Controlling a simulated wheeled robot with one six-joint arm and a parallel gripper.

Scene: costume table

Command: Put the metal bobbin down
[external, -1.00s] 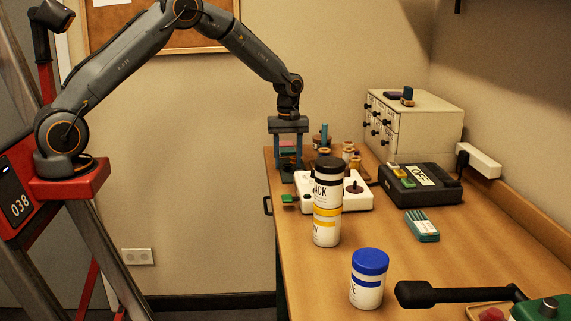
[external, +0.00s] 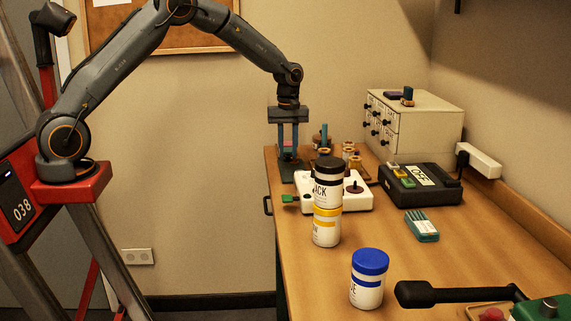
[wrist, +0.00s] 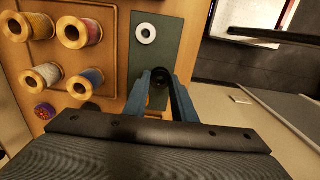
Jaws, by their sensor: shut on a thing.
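My gripper (external: 288,153) points down above the far left end of the table. In the wrist view, its two blue fingers (wrist: 161,80) are closed around a small dark round piece with a hole, which looks like the metal bobbin (wrist: 161,76). The bobbin is too small to make out in the external view. A dark green mat (wrist: 164,52) lies below, with a pale ring-shaped piece (wrist: 146,33) on it, apart from the gripper.
A wooden board with several thread spools (wrist: 78,33) is beside the mat. The table's left edge is close to the gripper.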

